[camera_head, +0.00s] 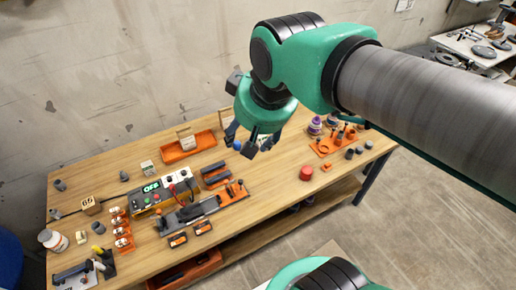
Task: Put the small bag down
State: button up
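My gripper (250,143) hangs fingers-down above the back middle of the wooden workbench (290,185). Its dark fingers are small and partly overlap the arm, so whether they are apart or closed on something is unclear. No small bag can be made out for certain. A small pale item with a thin upright loop (188,142) stands in the orange tray (203,143), left of my gripper. Another pale item (226,114) shows just behind my gripper, partly hidden by it.
A control box with a green display (152,187) and an orange-and-grey clamp fixture (205,208) occupy the bench middle. A red cylinder (306,173) stands to the right, near an orange holder (325,147) and bottles. Bare wood lies between the fixture and red cylinder.

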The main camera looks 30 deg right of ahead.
jog(key=s+f, duration=0.2)
jog(key=s, duration=0.3)
jog(key=shift+s+d+f, duration=0.15)
jog(key=shift+s, duration=0.2)
jog(key=shift+f+b, duration=0.85)
notch_tip(320, 180, down, 12)
jog(key=b, duration=1.2)
